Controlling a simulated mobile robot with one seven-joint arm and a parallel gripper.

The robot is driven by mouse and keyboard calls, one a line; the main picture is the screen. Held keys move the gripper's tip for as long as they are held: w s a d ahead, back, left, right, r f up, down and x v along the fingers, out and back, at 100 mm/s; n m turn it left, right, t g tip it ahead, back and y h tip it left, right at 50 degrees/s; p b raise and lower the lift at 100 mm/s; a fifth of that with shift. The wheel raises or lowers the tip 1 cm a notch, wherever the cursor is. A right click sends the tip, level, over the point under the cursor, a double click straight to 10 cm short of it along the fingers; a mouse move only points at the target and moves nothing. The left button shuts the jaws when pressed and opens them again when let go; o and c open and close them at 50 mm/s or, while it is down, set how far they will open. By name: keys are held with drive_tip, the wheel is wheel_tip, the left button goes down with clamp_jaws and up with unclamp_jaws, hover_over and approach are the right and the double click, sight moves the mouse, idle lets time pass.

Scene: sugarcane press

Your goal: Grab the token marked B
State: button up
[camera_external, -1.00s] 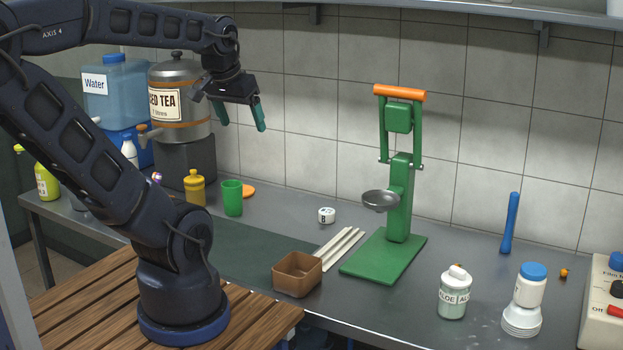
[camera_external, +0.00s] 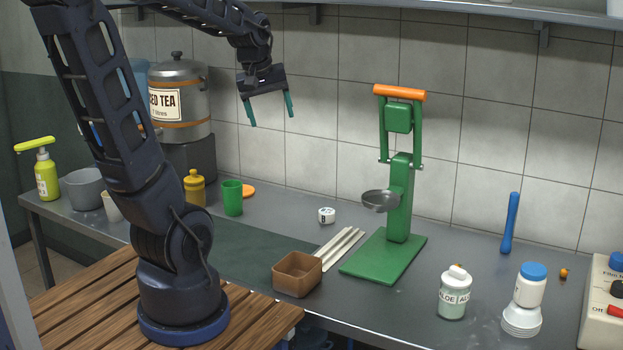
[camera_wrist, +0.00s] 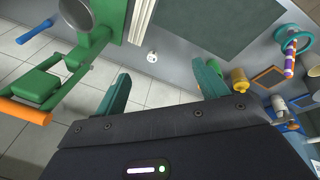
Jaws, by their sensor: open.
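The token marked B (camera_external: 327,215) is a small white piece with a dark letter, lying on the metal counter left of the green press. It also shows in the wrist view (camera_wrist: 152,57), small and far off, above the gap between my fingers. My gripper (camera_external: 270,111) is open and empty, high above the counter with its green fingers pointing down. It is up and to the left of the token in the external view. In the wrist view both fingertips of my gripper (camera_wrist: 164,82) show, apart.
The green press (camera_external: 398,190) with its metal bowl stands right of the token. White sticks (camera_external: 341,248) and a brown box (camera_external: 297,274) lie in front. A green cup (camera_external: 232,198) and yellow bottle (camera_external: 195,188) stand to the left. The counter around the token is clear.

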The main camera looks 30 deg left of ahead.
drive_tip(key=w+f+n+g, duration=0.1)
drive_tip(key=w+f+n, duration=0.35)
drive_tip(key=w, duration=0.35)
drive_tip(key=n+g, duration=0.2)
drive_tip(key=n, duration=1.5)
hover_over(327, 211)
drive_tip(key=shift+m+y, duration=0.25)
drive_tip(key=shift+y, duration=0.15)
drive_tip(key=f, duration=2.8)
drive_tip(key=shift+s+a, duration=0.3)
drive_tip(key=shift+w+d+f, duration=0.15)
drive_tip(key=shift+f, duration=1.25)
drive_tip(key=shift+w+d+f, duration=0.15)
drive_tip(key=shift+f, duration=1.2)
drive_tip(key=c, duration=1.1)
